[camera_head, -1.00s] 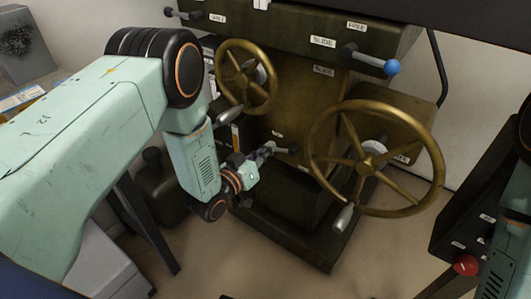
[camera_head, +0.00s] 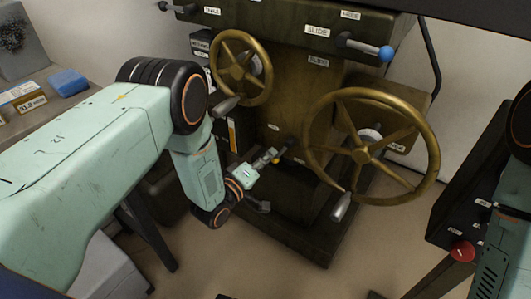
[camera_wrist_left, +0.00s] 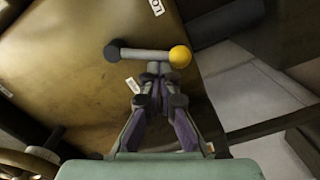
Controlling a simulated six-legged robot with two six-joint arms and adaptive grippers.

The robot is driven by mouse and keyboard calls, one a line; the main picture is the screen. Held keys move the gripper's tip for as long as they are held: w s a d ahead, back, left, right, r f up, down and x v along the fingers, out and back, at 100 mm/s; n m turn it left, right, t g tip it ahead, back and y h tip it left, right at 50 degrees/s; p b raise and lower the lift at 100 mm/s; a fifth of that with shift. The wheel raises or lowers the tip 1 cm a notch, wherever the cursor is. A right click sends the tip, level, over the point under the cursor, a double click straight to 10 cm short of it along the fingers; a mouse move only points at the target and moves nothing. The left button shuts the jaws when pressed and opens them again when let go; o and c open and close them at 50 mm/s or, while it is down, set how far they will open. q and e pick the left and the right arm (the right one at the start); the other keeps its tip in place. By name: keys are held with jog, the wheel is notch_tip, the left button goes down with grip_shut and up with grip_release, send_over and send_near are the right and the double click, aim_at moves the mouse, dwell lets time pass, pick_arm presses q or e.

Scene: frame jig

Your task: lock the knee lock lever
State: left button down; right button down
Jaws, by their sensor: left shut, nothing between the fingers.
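The lever, a short grey bar (camera_wrist_left: 142,54) with a yellow ball knob (camera_wrist_left: 180,56), lies across the top of the left wrist view, on the face of a brown machine body. I take it to be the knee lock lever. In the head view its yellow knob (camera_head: 276,160) shows small beside my left fingertips. My left gripper (camera_wrist_left: 158,68) is shut and empty, its tips just below the bar and close to the knob. I cannot tell whether they touch. The left gripper also shows in the head view (camera_head: 268,156). My right gripper is out of view.
Two brass handwheels flank the lever: a smaller one (camera_head: 241,68) at upper left and a larger one (camera_head: 371,146) at right. A blue-knobbed lever (camera_head: 386,53) sticks out above. A dark panel with a red button (camera_head: 462,252) stands at right. Open floor lies in front.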

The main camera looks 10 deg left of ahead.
pick_arm(q)
jog(key=n, duration=0.1)
jog(key=d+n, duration=0.1)
jog(key=f+n, duration=0.1)
jog(key=shift+s+d+f, duration=0.1)
jog(key=shift+s+d, duration=0.15)
jog(key=shift+s, duration=0.05)
jog(key=shift+s+d+f, duration=0.1)
jog(key=shift+d, duration=0.2)
dwell(0.6)
